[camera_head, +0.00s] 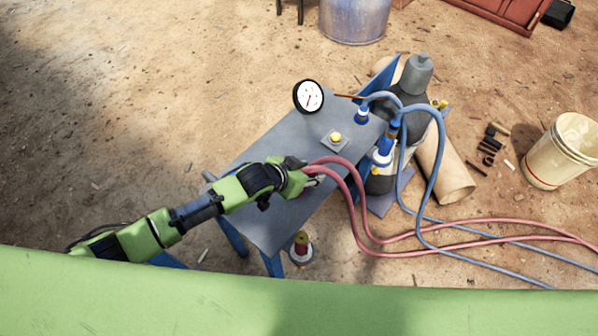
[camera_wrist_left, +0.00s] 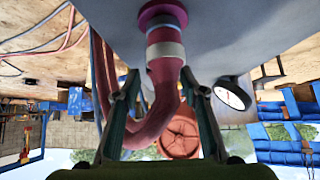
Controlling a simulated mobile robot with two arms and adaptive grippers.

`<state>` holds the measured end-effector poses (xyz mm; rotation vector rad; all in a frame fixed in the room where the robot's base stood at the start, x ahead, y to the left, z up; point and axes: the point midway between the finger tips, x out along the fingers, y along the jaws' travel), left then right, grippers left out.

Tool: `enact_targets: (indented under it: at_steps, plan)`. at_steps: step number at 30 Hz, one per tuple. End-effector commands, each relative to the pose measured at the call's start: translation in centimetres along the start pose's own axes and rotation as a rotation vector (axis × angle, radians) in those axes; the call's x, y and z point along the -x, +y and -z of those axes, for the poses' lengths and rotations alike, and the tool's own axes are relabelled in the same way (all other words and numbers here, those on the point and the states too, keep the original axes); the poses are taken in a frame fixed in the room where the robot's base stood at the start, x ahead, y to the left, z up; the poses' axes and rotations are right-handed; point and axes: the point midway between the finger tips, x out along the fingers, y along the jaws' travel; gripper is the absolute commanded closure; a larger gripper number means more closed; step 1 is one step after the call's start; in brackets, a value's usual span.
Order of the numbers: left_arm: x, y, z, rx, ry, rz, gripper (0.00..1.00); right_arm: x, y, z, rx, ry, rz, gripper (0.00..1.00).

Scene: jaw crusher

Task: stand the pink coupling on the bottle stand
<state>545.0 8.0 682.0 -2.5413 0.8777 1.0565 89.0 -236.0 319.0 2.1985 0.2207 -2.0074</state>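The pink coupling (camera_wrist_left: 164,52) has a pale band and a magenta flange (camera_wrist_left: 163,13) that meets the grey table top in the left wrist view. A pink hose (camera_wrist_left: 150,128) curves from it. My left gripper (camera_wrist_left: 160,76) has one finger on each side of the coupling. A gap shows on the left side, so it looks open around it. In the head view my left gripper (camera_head: 306,180) is over the table's near right part and hides most of the coupling. A red-topped round stand (camera_head: 300,243) is beside the table's near end; I cannot tell if it is the bottle stand.
Another blue coupling (camera_head: 386,145) stands near grey bottles (camera_head: 418,75). Pink and blue hoses cross the ground at right. A bucket (camera_head: 560,150) stands far right.

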Motion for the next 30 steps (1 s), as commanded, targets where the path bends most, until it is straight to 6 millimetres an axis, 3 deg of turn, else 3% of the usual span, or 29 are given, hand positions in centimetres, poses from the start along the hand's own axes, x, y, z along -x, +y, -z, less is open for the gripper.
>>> enact_targets:
  at_steps: [15,21,30]
  plan:
    - [9.2,-0.1,0.0,-0.001,0.001,0.001,0.61,1.0,0.1,0.1,0.001,0.000,-0.002,0.58]
    - [10.9,0.0,0.0,0.000,0.001,0.000,0.61,1.0,0.1,0.1,0.001,0.000,-0.001,0.58]
    - [11.2,0.0,0.0,0.000,0.000,0.000,0.61,1.0,0.1,0.1,0.001,0.000,-0.001,0.58]
